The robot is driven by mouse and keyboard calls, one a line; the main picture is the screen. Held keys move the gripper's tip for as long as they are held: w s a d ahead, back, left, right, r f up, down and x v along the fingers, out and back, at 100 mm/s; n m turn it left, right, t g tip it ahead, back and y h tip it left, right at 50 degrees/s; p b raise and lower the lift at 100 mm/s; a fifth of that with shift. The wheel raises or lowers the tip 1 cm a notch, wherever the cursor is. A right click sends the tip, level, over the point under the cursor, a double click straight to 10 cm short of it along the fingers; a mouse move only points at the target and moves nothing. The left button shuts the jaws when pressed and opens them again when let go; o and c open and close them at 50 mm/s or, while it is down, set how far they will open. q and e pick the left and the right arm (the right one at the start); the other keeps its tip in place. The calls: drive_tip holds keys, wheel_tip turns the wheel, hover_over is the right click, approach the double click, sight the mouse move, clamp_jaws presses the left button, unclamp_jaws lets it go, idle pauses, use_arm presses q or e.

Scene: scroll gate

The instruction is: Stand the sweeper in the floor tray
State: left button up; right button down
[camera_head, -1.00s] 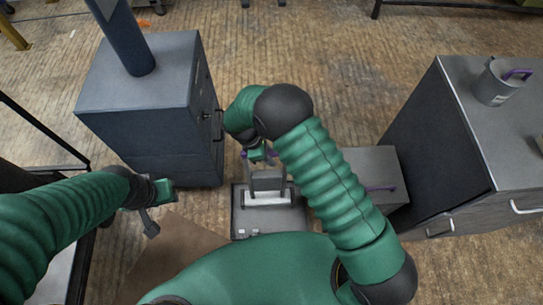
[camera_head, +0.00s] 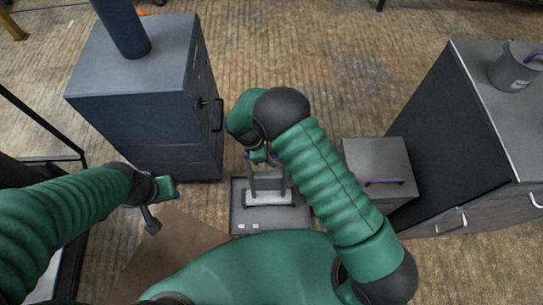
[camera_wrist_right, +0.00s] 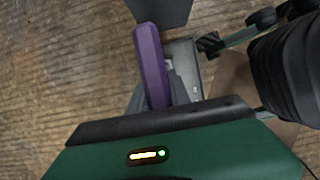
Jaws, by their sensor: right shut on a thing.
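The sweeper (camera_head: 269,198) has a purple handle, a grey frame and a pale wide head. In the head view it is roughly upright, with its head over the floor tray (camera_head: 240,217); whether it touches the tray floor cannot be told. My right gripper (camera_head: 261,156) is shut on the purple handle, which shows large in the right wrist view (camera_wrist_right: 150,65). The forearm hides part of the tray's right side. My left gripper (camera_head: 152,213) hangs apart, left of the tray; its jaw gap is unclear. The tray shows partly behind the handle in the wrist view.
A dark blue-grey stove-like cabinet (camera_head: 145,110) with a pipe stands left of the tray. A grey box (camera_head: 378,165) with a purple handle stands to the right, beside a dark cabinet (camera_head: 440,150) carrying a grey mug-like pot (camera_head: 514,68). A brown mat (camera_head: 165,250) lies lower left.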

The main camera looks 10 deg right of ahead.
drive_tip(key=shift+w+f, duration=0.1)
drive_tip(key=shift+f, duration=0.1)
idle(0.6)
drive_tip(key=c, duration=1.1)
unclamp_jaws()
drive_tip(key=p+v, duration=0.4)
drive_tip(key=v, duration=1.3)
drive_tip(key=s+d+r+m+t+y, duration=0.2)
drive_tip(key=s+d+r+m, duration=0.2)
drive_tip(key=s+d+m, duration=0.4)
drive_tip(key=s+d+r+m+t+y, duration=0.2)
drive_tip(key=s+d+r+m, duration=0.3)
drive_tip(key=s+d+m, duration=0.25)
drive_tip(key=r+p, duration=1.6)
drive_tip(key=shift+w+a+r+p, duration=0.1)
drive_tip(key=shift+a+r+p, duration=0.15)
drive_tip(key=shift+p, duration=0.05)
